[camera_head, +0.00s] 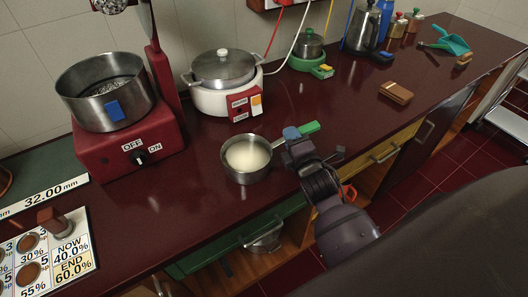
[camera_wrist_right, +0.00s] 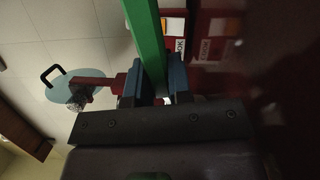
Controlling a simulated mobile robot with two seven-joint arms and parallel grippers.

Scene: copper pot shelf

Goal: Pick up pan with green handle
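The small steel pan (camera_head: 238,172) with pale contents is near the middle of the dark red counter in the head view. Its green handle (camera_head: 310,128) points to the upper right. My right gripper (camera_head: 292,134) is at this handle, one blue finger showing beside it. In the right wrist view the green handle (camera_wrist_right: 150,40) runs between the two blue-padded fingers (camera_wrist_right: 155,82), which appear closed against both its sides. The pan looks upright; I cannot tell if it touches the counter. My left gripper is not in view.
A red burner (camera_head: 120,150) with a large steel pot (camera_head: 105,92) stands left. A white cooker (camera_head: 225,95) with a lidded pot is behind the pan. A green scale (camera_head: 312,65) and a brown block (camera_head: 397,93) are farther right. The counter's front edge is near my arm.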

